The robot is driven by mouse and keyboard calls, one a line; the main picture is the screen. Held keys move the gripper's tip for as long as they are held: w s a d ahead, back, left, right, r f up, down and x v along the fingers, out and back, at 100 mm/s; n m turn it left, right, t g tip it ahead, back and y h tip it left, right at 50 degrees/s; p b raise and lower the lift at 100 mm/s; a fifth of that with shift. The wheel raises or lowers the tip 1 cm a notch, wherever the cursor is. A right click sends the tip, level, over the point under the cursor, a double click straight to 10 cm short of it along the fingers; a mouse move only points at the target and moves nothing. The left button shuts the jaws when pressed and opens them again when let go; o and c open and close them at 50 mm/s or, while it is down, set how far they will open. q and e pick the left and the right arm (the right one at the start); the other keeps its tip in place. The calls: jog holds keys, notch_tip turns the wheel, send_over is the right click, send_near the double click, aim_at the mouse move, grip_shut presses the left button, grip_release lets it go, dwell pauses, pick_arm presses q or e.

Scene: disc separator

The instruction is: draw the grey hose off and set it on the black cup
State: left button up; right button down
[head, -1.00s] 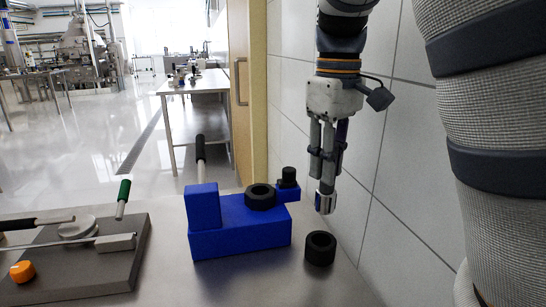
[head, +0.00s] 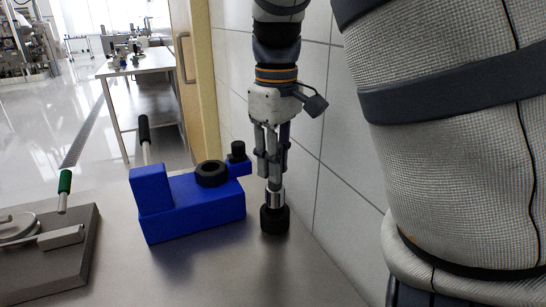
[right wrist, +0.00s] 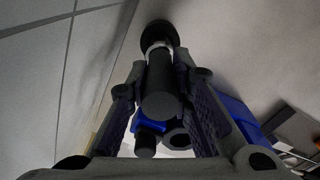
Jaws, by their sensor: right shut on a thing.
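My right gripper (head: 273,180) is shut on the grey hose (head: 275,197), a short upright cylinder with a silvery lower end. The hose's lower end meets the black cup (head: 275,222), a short black ring standing on the table. I cannot tell whether it sits fully in the cup or just touches its top. In the right wrist view the dark hose (right wrist: 163,88) lies between both fingers, with its pale end against the black cup (right wrist: 158,35). My left gripper is not in view.
A blue block (head: 195,210) stands left of the cup, with a black ring (head: 211,173) on top and a black knob (head: 238,151) behind. A grey plate (head: 75,255) with handles lies at the left. A tiled wall (head: 335,130) is close on the right.

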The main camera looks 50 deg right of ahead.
jog(key=shift+f, duration=1)
jog(key=shift+f, duration=1)
jog(key=c, duration=1.3)
grip_release()
jog(key=shift+c, duration=0.2)
notch_tip(320, 180, up, 16)
